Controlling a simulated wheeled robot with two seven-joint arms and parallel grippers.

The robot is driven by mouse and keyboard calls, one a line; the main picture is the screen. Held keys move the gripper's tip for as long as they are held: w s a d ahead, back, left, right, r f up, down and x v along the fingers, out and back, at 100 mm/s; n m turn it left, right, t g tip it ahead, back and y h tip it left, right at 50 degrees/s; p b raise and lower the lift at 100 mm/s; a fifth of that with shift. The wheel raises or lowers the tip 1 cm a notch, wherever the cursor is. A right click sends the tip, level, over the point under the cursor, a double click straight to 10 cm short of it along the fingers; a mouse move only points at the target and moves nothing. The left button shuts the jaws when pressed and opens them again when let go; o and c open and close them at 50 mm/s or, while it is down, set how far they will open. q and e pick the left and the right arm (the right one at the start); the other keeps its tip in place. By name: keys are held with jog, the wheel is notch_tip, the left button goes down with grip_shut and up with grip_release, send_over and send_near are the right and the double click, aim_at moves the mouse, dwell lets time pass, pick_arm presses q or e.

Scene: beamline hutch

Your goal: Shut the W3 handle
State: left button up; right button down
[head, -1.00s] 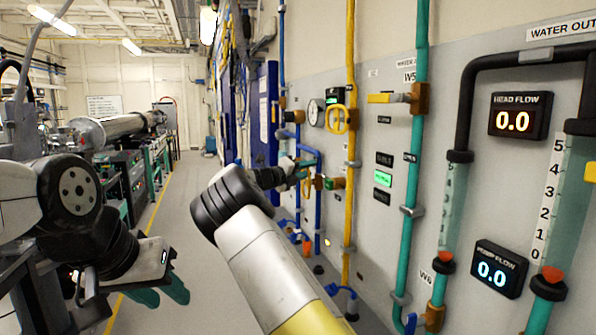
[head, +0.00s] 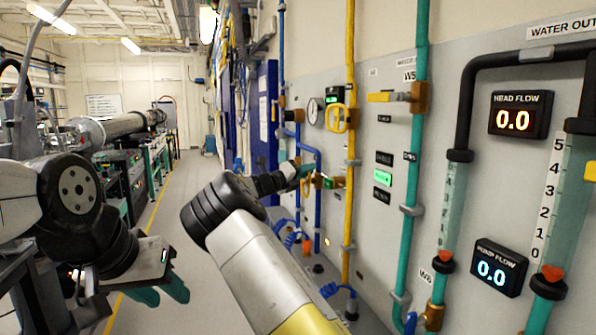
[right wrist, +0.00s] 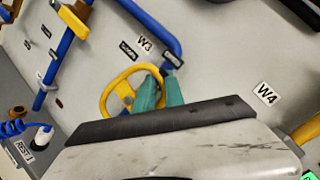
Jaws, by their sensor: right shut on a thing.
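The W3 handle (right wrist: 119,94) is a yellow round handwheel below the W3 label (right wrist: 144,42) in the right wrist view. My right gripper (right wrist: 151,92) has its teal fingers shut on the right side of the wheel's rim. The fingers hide that part of the rim. In the head view my right gripper (head: 303,171) reaches to the pipe wall, and the wheel is mostly hidden there. My left gripper (head: 166,290) hangs low at the left, empty, with its teal fingers apart.
A blue pipe (right wrist: 150,28) runs beside W3. A W4 label (right wrist: 265,93) is to the right. A yellow vertical pipe (head: 350,100) and a teal pipe (head: 412,150) stand nearer along the wall. The aisle floor (head: 190,190) is clear.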

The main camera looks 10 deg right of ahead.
jog(key=m, duration=0.1)
jog(key=s+m+h, duration=0.1)
jog(key=m, duration=0.1)
jog(key=m+h, duration=0.1)
jog(key=shift+s+d+f+m, duration=0.2)
jog(key=shift+s+f+m, duration=0.15)
jog(key=shift+m, duration=0.05)
jog(key=shift+s+d+f+m+g+h, duration=0.2)
jog(key=shift+f+m+g+h, duration=0.85)
jog(key=shift+m, duration=1.7)
jog(key=shift+s+a+f+m+g+h, duration=0.2)
jog(key=shift+f+m+g+h, duration=0.65)
jog(key=shift+m, duration=1.85)
jog(key=shift+s+d+f+m+g+h, duration=0.1)
jog(key=shift+s+f+m+g+h, duration=0.35)
jog(key=shift+m+g+h, duration=1.6)
jog(key=shift+w+f+m+t+y, duration=0.1)
jog(key=shift+f+m+t+y, duration=0.15)
jog(key=shift+m+y, duration=0.75)
jog(key=c, duration=1.5)
grip_release()
jog(key=shift+r, duration=0.1)
